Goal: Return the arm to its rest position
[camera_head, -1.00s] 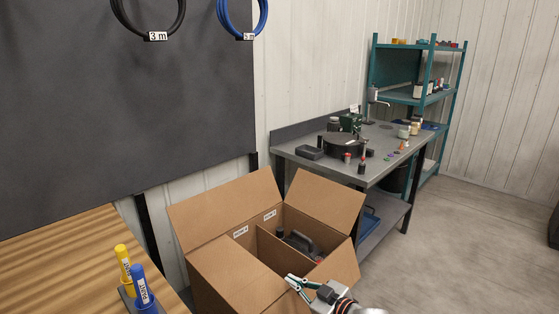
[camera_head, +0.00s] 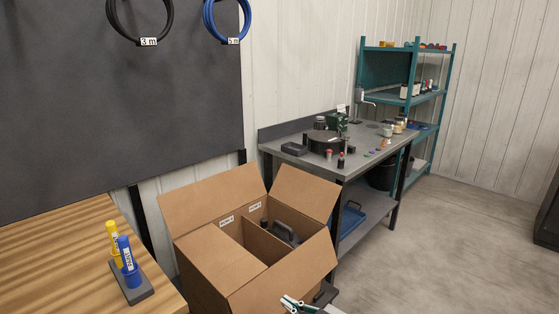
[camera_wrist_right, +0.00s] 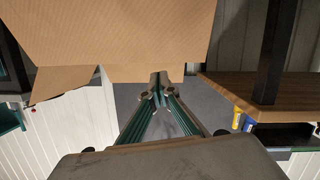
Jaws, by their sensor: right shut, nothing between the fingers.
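My right gripper (camera_head: 291,303) is at the bottom of the head view, in front of the near side of the open cardboard box (camera_head: 243,293). In the right wrist view my right gripper (camera_wrist_right: 158,97) has its green fingers brought together, with nothing between them. The cardboard box (camera_wrist_right: 120,35) fills the upper part of that view. My left gripper is in neither view.
A wooden table (camera_head: 60,250) with a yellow and a blue marker in a dark holder (camera_head: 135,288) is at left. A grey workbench (camera_head: 345,168) and teal shelf (camera_head: 361,75) stand behind the box. The floor at right (camera_head: 430,235) is clear.

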